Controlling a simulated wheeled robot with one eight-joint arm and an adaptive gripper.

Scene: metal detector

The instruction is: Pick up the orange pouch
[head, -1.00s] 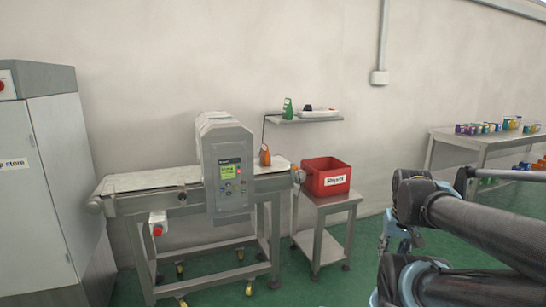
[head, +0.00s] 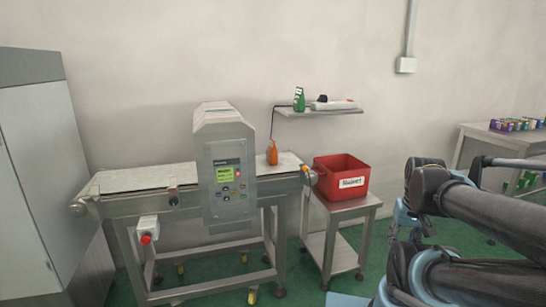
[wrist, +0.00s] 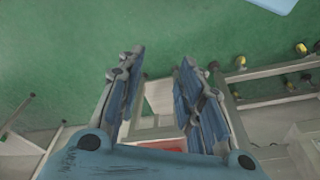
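The orange pouch (head: 272,152) stands upright on the right end of the conveyor (head: 140,178), just right of the grey metal detector housing (head: 226,165). My gripper shows in the wrist view (wrist: 158,80) with its two blue-padded fingers apart and nothing between them. It points down over the green floor and the metal frames, away from the pouch. The pouch cannot be made out in the wrist view. In the head view my arm fills the right side.
A red reject bin (head: 341,178) sits on a small steel stand (head: 335,212) right of the conveyor. A wall shelf (head: 320,112) above holds a green item (head: 299,100) and a white device. A steel table (head: 505,136) with colourful items stands at right. A grey cabinet (head: 40,170) stands left.

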